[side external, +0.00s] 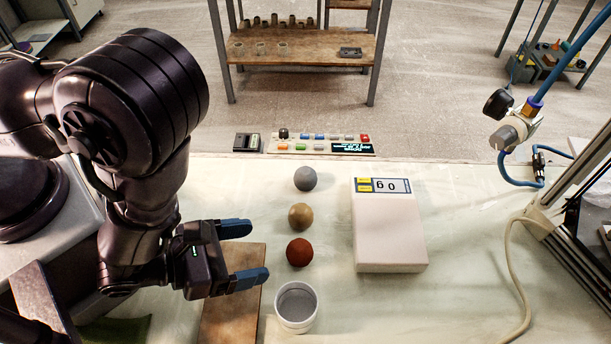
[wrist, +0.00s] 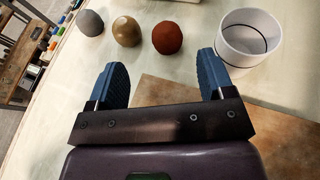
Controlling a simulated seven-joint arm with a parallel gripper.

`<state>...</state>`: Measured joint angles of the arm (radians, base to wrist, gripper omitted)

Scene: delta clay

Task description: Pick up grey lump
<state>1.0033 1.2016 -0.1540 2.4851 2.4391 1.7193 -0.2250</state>
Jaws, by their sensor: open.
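The grey lump (side external: 305,178) is a round ball at the far end of a row of three lumps on the pale table. In the wrist view the grey lump (wrist: 90,22) is at the upper left. A tan lump (side external: 300,216) and a red-brown lump (side external: 299,252) stand nearer in the same row. My gripper (side external: 245,254) has blue fingers spread wide with nothing between them. It is left of the row, beside the tan and red-brown lumps and apart from the grey one. Its fingers also show in the wrist view (wrist: 163,78).
A white cup (side external: 296,307) stands at the near end of the row. A wooden board (side external: 232,310) lies below my gripper. A white box (side external: 388,235) with a "60" label stands right of the lumps. A control panel (side external: 320,145) is at the far table edge.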

